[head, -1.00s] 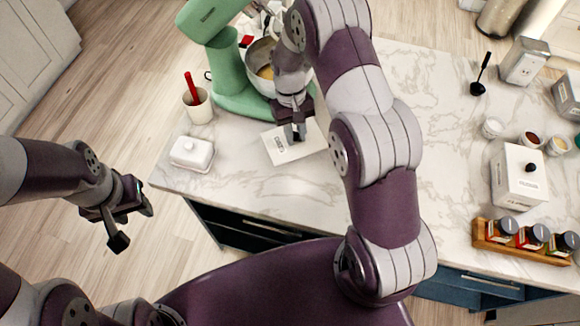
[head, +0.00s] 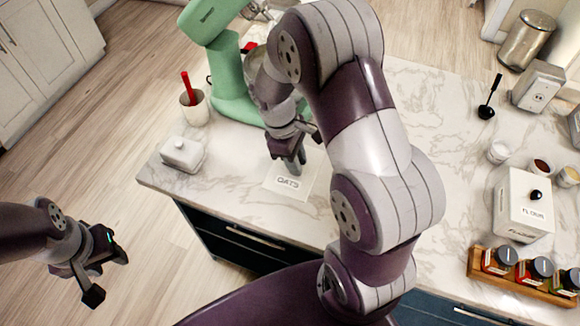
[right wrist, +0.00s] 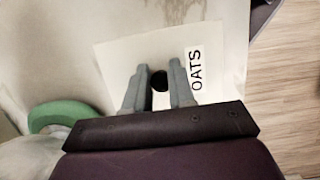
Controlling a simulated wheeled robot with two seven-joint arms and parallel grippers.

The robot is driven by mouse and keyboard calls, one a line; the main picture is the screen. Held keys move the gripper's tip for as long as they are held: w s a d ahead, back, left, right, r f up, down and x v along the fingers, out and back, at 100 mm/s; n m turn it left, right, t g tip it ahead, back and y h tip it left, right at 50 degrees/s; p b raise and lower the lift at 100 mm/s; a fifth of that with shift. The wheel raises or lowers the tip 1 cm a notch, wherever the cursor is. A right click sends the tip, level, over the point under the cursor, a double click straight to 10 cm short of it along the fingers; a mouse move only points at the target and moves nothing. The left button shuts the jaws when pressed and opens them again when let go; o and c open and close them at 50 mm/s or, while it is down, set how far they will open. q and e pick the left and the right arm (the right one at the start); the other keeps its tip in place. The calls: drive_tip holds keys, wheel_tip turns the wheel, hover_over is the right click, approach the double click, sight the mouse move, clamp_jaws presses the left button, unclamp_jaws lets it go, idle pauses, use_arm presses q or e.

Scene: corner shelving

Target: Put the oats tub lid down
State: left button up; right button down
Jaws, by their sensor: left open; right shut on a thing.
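The oats tub lid is a white square plate (head: 307,176) with an OATS label and a black knob. My right gripper (head: 292,170) points down and is shut on the knob, its fingers on both sides. In the right wrist view the knob (right wrist: 160,80) shows between the fingers (right wrist: 158,88) and the label lies to their right. The lid is over the marble counter (head: 225,190), near its front edge; I cannot tell whether it touches the counter. My left gripper (head: 100,265) is open and empty over the floor, left of the counter. The oats tub itself cannot be made out.
A white butter dish (head: 183,156) stands left of the lid, near the counter's corner. A green stand mixer (head: 228,80) and a utensil cup (head: 195,110) are behind. A flour tub (head: 523,205) and a spice rack (head: 520,275) stand far right. Counter lies bare between dish and lid.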

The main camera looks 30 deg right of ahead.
drive_tip(key=shift+w+a+f, duration=0.1)
drive_tip(key=shift+w+f, duration=0.25)
drive_tip(key=shift+w, duration=0.2)
drive_tip(key=shift+w+a+f, duration=0.1)
drive_tip(key=shift+w+f, duration=0.25)
drive_tip(key=shift+w, duration=0.2)
wheel_tip(320, 180, down, 4)
drive_tip(key=shift+r, duration=0.25)
drive_tip(key=shift+w+f, duration=0.1)
drive_tip(key=shift+f, duration=0.15)
drive_tip(key=shift+f, duration=0.1)
drive_tip(key=c, duration=1)
unclamp_jaws()
drive_tip(key=shift+f, duration=0.1)
drive_tip(key=shift+o, duration=0.2)
